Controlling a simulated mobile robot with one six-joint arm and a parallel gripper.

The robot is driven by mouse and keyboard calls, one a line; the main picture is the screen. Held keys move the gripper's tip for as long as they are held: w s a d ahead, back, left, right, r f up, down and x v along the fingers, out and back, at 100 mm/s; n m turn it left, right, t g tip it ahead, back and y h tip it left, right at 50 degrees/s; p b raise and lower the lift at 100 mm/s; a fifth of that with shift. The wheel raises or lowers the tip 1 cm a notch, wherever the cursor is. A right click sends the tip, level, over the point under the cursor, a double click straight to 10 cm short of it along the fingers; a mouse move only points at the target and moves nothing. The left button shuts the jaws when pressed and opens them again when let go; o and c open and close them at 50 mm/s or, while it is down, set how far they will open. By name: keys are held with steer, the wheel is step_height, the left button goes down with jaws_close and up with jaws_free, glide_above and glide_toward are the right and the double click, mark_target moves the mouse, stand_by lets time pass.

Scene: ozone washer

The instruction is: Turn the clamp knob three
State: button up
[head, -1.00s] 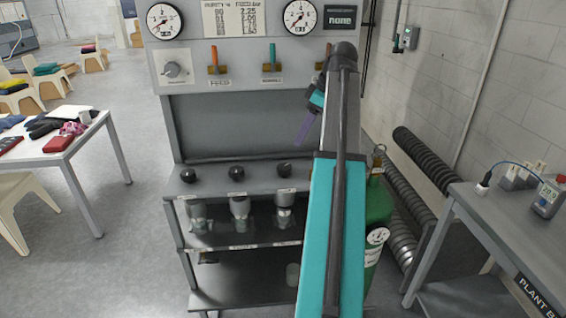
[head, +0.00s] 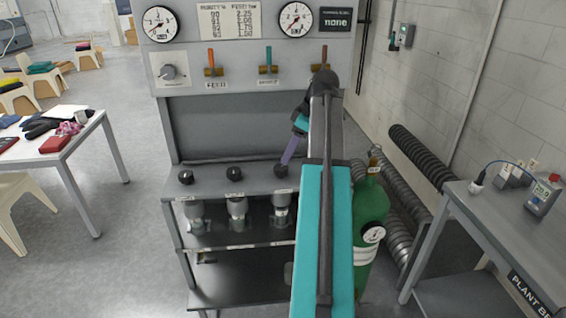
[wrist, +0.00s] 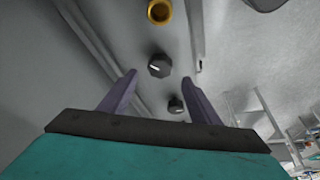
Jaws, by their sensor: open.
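Three black knobs stand in a row on the grey ledge of the stand in the head view: a left one (head: 186,177), a middle one (head: 234,173) and a right one (head: 281,171). My gripper (wrist: 161,71) has purple fingers and is open, with nothing held. In the head view its fingers reach down from the right to the right knob and overlap it in the picture. In the wrist view a black knob (wrist: 159,66) with a pale mark shows between the fingertips. Another knob (wrist: 176,104) shows near the right finger. I cannot tell whether a finger touches a knob.
Glass-like cups (head: 237,208) hang below the ledge. Gauges (head: 160,23) and coloured levers (head: 268,60) are on the panel above. A green cylinder (head: 369,205) stands right of the stand, partly behind my arm. A round brass-coloured part (wrist: 159,11) shows at the wrist view's top.

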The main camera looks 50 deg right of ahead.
mark_target(282, 167)
steer(key=shift+p+x, duration=0.75)
steer(key=shift+x, duration=2.5)
steer(key=c, duration=1.1)
steer(key=shift+o, duration=0.2)
